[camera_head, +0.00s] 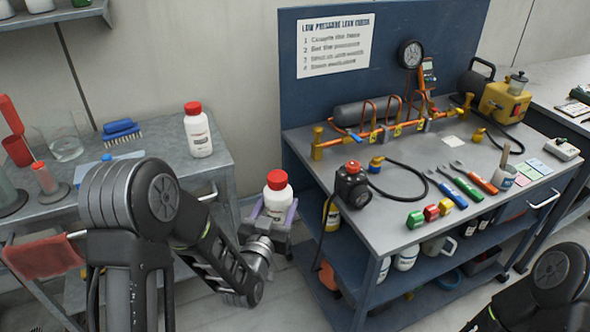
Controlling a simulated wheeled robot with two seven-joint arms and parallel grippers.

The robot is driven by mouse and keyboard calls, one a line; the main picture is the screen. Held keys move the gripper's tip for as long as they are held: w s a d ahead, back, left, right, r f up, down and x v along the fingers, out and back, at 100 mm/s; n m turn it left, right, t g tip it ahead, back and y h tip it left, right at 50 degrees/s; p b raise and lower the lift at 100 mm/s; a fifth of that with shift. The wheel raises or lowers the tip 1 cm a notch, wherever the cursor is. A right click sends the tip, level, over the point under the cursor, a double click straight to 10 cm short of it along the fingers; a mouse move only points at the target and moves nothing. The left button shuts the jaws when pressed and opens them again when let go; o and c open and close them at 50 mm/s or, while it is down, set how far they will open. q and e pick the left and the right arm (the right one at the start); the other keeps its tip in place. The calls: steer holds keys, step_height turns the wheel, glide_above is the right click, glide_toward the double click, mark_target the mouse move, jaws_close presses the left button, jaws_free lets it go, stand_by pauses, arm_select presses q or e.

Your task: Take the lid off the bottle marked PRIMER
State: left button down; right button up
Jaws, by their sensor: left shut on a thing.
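My left gripper (273,215) is shut on a white bottle (275,202) with a red lid (277,180). It holds the bottle upright, with a finger on each side, in the gap between the left bench and the blue workbench. The lid is on. A similar white bottle (199,136) with a red lid (193,108) stands upright on the left bench. The print on both labels is too small to read, so I cannot tell which is marked PRIMER. My right gripper is out of view; only part of the right arm shows at bottom right.
The grey left bench (215,160) bears a blue brush (122,132), a glass beaker (62,140) and other labware. The blue workbench (400,225) holds a gauge manifold, a black-and-red device (351,185), wrenches and coloured blocks. Its left front edge is close to the held bottle.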

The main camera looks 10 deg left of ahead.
arm_select(q)
steer(key=s+d+f+m+g+h, duration=0.2)
steer(key=s+d+f+m+h, duration=0.1)
steer(key=d, duration=0.4)
steer(key=s+d+f+m+g+h, duration=0.2)
steer(key=s+d+f+m+h, duration=0.1)
steer(key=s+d+h, duration=0.4)
steer(key=shift+s+d+f+m+h, duration=0.15)
steer(key=shift+d+f+m+h, duration=0.1)
steer(key=shift+d+m+h, duration=0.5)
steer(key=shift+a, duration=0.25)
